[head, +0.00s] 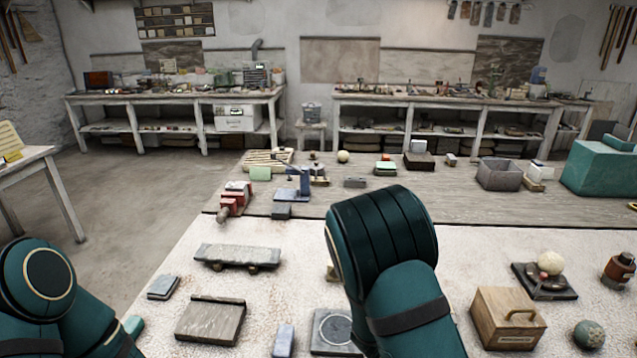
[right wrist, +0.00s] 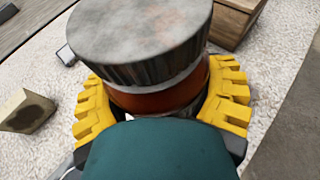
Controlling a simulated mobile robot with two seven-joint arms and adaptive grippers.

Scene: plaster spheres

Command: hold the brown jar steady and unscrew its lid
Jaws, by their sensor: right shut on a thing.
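The brown jar (right wrist: 160,98) is in the right wrist view, with a wide mottled grey lid (right wrist: 140,32) on top. A pale band shows between the lid and the glossy brown body. My right gripper (right wrist: 165,100) is shut on the jar, its yellow fingers on either side of the body below the lid. The jar's lower part is hidden by my own teal wrist. In the head view my right arm hides the gripper and the jar. My left arm shows at the lower left there, but its gripper is out of view.
A wooden box with a handle (head: 508,318) stands right of my right arm. A round speckled object (head: 588,335) and an orange-brown container (head: 619,268) are farther right.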

